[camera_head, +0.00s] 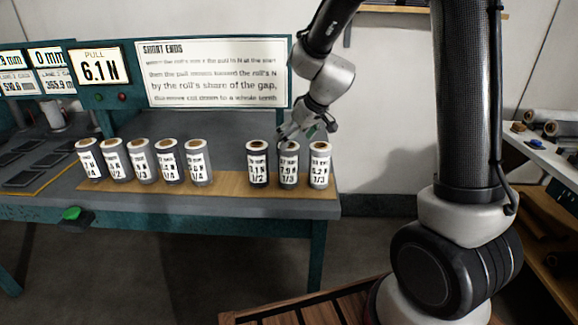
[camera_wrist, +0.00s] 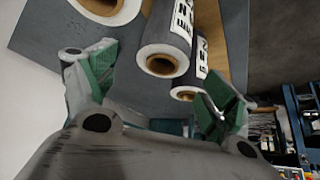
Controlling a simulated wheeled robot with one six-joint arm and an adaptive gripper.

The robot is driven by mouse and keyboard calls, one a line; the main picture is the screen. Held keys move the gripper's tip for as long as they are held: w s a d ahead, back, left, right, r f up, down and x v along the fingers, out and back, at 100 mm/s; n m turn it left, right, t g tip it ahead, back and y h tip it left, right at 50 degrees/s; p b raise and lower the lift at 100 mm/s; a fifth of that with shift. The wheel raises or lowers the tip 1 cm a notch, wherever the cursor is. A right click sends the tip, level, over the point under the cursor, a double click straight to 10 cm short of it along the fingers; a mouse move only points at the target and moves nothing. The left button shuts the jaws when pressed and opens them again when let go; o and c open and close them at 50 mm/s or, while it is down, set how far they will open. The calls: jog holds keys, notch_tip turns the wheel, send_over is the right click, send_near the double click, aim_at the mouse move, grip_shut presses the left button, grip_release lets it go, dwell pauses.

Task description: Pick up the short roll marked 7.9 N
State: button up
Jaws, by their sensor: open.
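The short roll marked 7.9 N (camera_head: 288,168) stands upright as the middle one of three grey rolls at the right end of the table. My gripper (camera_head: 303,133) is just above this group, over the middle and right rolls, and partly covers the middle roll's top. In the wrist view, my gripper (camera_wrist: 160,80) is open with green-padded fingers spread apart. A grey roll with a brown core (camera_wrist: 168,45), seemingly the middle one, lies between the fingers in that picture. Nothing is held. I cannot tell whether a finger touches a roll.
A roll marked 7.1 N (camera_head: 258,166) stands close on the left, and one that seems to read 5.2 N (camera_head: 320,168) close on the right. Several more rolls (camera_head: 140,163) stand further left. A display reading 6.1 N (camera_head: 100,70) and a text sign (camera_head: 215,72) stand behind.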

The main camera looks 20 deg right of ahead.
send_over(289, 165)
jog(key=w, duration=0.2)
jog(key=f, duration=0.4)
jog(key=shift+d+f, duration=0.15)
jog(key=shift+d, duration=0.05)
jog(key=c, duration=1.5)
